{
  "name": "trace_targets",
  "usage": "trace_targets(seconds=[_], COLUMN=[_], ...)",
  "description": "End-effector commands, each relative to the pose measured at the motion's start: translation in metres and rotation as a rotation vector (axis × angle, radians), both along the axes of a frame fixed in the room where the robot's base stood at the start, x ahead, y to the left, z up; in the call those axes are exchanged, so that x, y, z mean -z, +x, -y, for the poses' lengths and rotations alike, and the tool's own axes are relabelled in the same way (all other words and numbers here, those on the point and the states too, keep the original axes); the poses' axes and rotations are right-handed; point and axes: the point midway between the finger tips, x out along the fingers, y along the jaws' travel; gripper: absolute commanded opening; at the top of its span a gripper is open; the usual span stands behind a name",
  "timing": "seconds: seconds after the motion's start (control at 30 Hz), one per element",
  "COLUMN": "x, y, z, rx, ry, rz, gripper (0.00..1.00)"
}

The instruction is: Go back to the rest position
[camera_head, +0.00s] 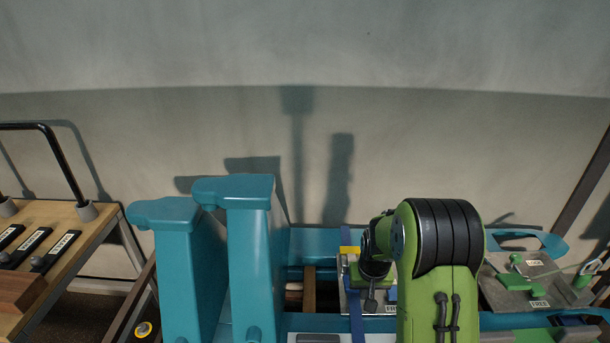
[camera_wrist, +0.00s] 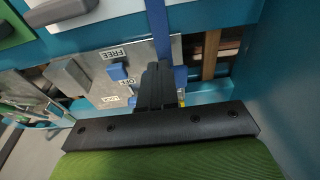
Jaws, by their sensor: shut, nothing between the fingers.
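My gripper (camera_wrist: 157,82) shows in the wrist view as dark fingers held together, with nothing between them. It is over or in front of a grey metal panel (camera_wrist: 88,80) with a blue switch knob (camera_wrist: 118,71). The panel carries labels that seem to read FREE, OFF and LOCK. Whether the fingertips touch the panel or the blue strap (camera_wrist: 158,28) behind them I cannot tell. In the head view my green arm is bent over the same panel (camera_head: 350,300), and the fingertips cannot be made out there.
Tall teal posts (camera_head: 250,250) stand left of my arm. A second metal plate (camera_head: 515,285) with green handles lies to the right. A wooden bench (camera_head: 60,222) with black-labelled controls is at far left. The wall behind is bare, with open space above.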

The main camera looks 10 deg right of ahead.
Motion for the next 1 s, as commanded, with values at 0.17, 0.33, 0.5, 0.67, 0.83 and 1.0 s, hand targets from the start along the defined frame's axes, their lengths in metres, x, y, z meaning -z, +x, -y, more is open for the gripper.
trace_targets(seconds=[0.17, 0.33, 0.5, 0.67, 0.83, 1.0], x=[-0.095, -0.201, -0.268, -0.292, -0.293, -0.292], y=[-0.023, -0.088, -0.169, -0.233, -0.257, -0.257], z=[-0.020, -0.050, -0.073, -0.085, -0.088, -0.088], rx=[-0.038, -0.091, -0.142, -0.182, -0.197, -0.197], ry=[-0.017, -0.031, -0.036, -0.032, -0.030, -0.030], rz=[0.068, 0.148, 0.229, 0.289, 0.311, 0.311], gripper=[0.00, 0.00, 0.00, 0.00, 0.00, 0.00])
